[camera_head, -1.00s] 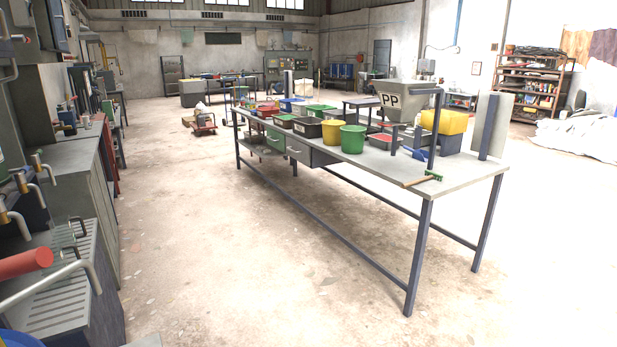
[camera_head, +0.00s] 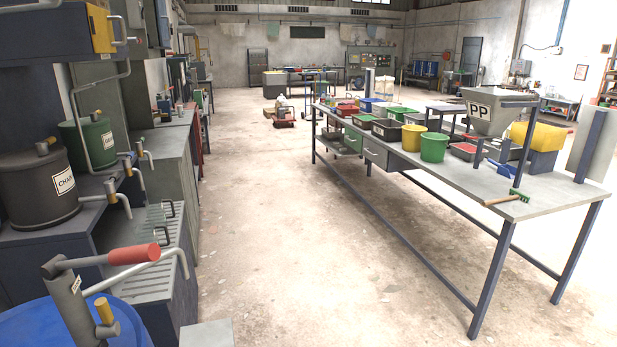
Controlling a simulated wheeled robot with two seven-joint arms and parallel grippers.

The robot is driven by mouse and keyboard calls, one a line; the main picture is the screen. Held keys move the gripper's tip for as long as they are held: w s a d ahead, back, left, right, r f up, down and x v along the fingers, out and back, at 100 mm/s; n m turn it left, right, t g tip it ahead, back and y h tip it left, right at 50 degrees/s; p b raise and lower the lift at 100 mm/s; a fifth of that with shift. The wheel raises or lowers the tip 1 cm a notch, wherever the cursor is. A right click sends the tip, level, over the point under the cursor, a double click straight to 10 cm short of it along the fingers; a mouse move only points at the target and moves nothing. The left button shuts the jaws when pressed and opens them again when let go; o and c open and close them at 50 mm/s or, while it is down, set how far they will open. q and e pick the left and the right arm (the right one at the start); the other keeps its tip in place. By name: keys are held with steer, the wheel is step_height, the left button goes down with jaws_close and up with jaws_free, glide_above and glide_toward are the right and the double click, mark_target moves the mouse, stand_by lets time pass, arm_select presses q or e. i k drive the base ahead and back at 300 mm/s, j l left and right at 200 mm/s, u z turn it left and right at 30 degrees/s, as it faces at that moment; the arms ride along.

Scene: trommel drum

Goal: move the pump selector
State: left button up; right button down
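A grey hand pump (camera_head: 72,305) with a red-gripped handle (camera_head: 133,254) stands on a blue drum (camera_head: 35,325) at the lower left. A small brass-coloured lever or knob (camera_head: 104,311) stands on a grey stub beside the pump body; I cannot tell whether it is the pump selector. A pale bent pipe (camera_head: 150,268) runs from the pump toward the slatted grey bench. Neither of my grippers shows in the head view.
A dark drum (camera_head: 38,188) and a green drum (camera_head: 92,143) stand on the left bench, with a slatted grating (camera_head: 150,240) beside them. A long table (camera_head: 470,185) with bins, buckets and a PP hopper (camera_head: 490,112) stands right. The floor (camera_head: 300,250) between is clear.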

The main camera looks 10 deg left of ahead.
mark_target(109, 329)
steer(key=u, duration=0.4)
steer(key=j+u, duration=0.15)
steer(key=u, duration=0.25)
steer(key=i+u, duration=0.1)
steer(key=u, duration=0.25)
steer(key=j+u, duration=0.1)
steer(key=u, duration=0.3)
